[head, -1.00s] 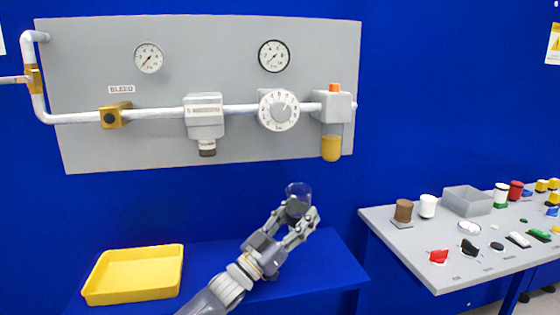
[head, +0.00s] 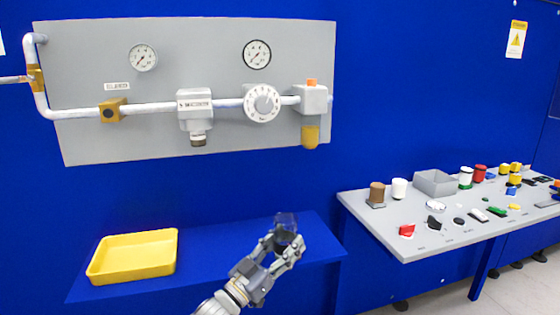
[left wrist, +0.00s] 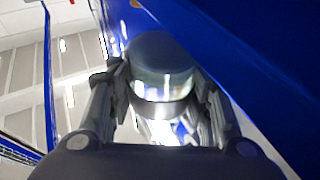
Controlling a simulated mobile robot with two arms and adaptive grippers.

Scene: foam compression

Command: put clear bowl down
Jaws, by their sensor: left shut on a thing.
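The clear bowl (head: 286,221) is a small see-through cup held in my left gripper (head: 284,242), in front of the blue wall and over the blue shelf (head: 215,250). The gripper is shut on it, a finger on each side. In the left wrist view the bowl (left wrist: 161,72) sits between the two fingers of the gripper (left wrist: 165,100). Whether the bowl touches the shelf is hard to tell. My right gripper is not in view.
A yellow tray (head: 176,262) stands on the shelf's left part. A grey panel (head: 90,75) with gauges, pipe and dial (head: 262,104) hangs above. A grey table (head: 370,222) with several small parts stands at right. The shelf between tray and gripper is clear.

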